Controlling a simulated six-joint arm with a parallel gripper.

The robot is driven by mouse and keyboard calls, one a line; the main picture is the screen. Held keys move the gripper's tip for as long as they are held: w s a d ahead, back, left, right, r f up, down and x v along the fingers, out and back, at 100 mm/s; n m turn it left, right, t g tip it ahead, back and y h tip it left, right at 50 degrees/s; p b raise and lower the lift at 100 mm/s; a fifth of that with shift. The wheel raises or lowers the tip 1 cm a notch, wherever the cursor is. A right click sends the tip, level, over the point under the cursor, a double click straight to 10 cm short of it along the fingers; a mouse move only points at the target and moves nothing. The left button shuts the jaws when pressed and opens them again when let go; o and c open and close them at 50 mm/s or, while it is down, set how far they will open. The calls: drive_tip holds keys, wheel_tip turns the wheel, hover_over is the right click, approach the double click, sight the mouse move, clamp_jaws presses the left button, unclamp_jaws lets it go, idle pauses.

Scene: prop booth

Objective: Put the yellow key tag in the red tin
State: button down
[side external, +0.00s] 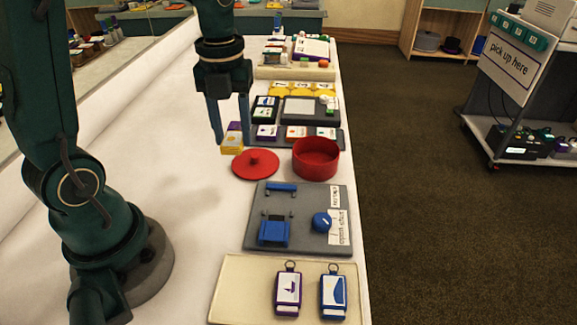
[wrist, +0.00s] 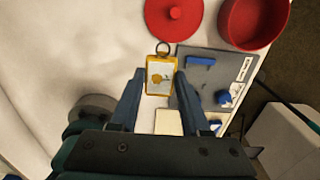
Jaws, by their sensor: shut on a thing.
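My gripper (side external: 231,143) is shut on the yellow key tag (side external: 231,144) and holds it by its sides, apparently above the white table. In the wrist view the tag (wrist: 160,76) sits between the fingertips, with its dark ring pointing toward the red lid. The open red tin (side external: 317,160) stands to the right of my gripper in the side view; it also shows at the upper right of the wrist view (wrist: 250,28). Its round red lid (side external: 252,169) lies flat on the table beside the tin, between it and my gripper. The tin's floor is partly hidden.
A grey board (side external: 300,198) with blue fittings lies in front of the tin. A cream tray (side external: 239,288) nearer the camera holds a purple tag (side external: 288,288) and a blue tag (side external: 333,291). Trays of cards and small items crowd the table behind. The table left of the lid is clear.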

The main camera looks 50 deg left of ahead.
drive_tip(key=shift+s+a+r, duration=0.25)
drive_tip(key=shift+a+r, duration=0.3)
drive_tip(key=shift+a, duration=0.3)
drive_tip(key=shift+a+r, duration=0.15)
drive_tip(key=shift+a, duration=0.05)
drive_tip(key=shift+w+a+r, duration=0.1)
drive_tip(key=shift+w+r, duration=0.05)
drive_tip(key=shift+w, duration=0.15)
drive_tip(key=w+d+f, duration=0.1)
drive_tip(key=w+d, duration=0.3)
drive_tip(key=w, duration=0.3)
drive_tip(key=w+d, duration=0.3)
drive_tip(key=w, duration=0.5)
drive_tip(key=shift+w+d+f, duration=0.25)
drive_tip(key=shift+d+f, duration=0.15)
drive_tip(key=shift+f, duration=0.15)
drive_tip(key=shift+f, duration=4.7)
